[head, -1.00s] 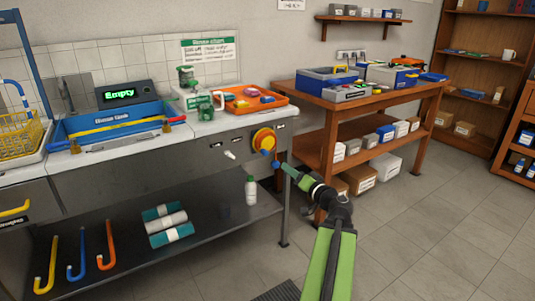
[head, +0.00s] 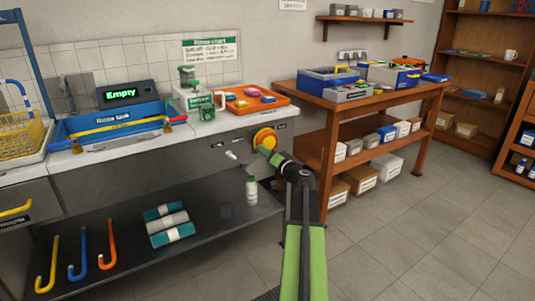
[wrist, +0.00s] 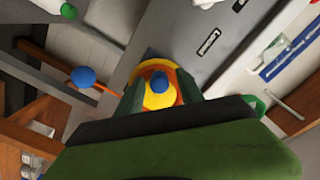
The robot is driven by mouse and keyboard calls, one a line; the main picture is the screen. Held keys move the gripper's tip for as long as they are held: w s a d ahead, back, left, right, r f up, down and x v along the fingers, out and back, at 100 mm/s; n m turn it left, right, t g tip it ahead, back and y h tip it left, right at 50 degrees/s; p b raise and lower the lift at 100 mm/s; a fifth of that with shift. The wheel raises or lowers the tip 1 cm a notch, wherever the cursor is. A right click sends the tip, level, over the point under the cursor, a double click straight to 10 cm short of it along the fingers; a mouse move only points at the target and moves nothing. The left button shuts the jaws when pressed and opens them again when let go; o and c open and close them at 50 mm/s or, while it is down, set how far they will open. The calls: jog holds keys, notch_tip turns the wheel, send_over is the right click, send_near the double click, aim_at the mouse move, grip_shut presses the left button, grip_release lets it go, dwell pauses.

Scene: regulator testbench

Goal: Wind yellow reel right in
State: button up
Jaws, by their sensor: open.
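The yellow reel (head: 264,137) is a round yellow disc with an orange middle on the grey front panel under the counter. In the wrist view the reel (wrist: 158,67) is straight ahead, with a blue knob (wrist: 159,82) at its middle. My gripper (head: 269,153) is at the reel's lower edge in the head view and hides part of it. In the wrist view my gripper (wrist: 159,93) is open, with one finger on each side of the blue knob. I cannot tell whether the fingers touch it.
A blue ball (wrist: 82,77) on an orange rod shows left of the reel in the wrist view. A white lever (head: 231,155) is left of the reel. An orange tray (head: 255,104) is on the counter above. A wooden table (head: 333,103) stands to the right.

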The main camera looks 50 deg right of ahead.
grip_shut()
dwell(0.3)
jog(key=shift+r+m, duration=0.1)
jog(key=shift+m, duration=0.2)
jog(key=m, duration=0.1)
jog(key=r+m+p, duration=0.1)
jog(key=shift+w+a+m, duration=0.1)
jog(key=shift+a+m, duration=0.05)
jog(key=shift+m, duration=0.25)
jog(key=shift+r+m+p, duration=0.3)
jog(key=shift+m+p, duration=0.15)
jog(key=shift+m, duration=0.85)
grip_release()
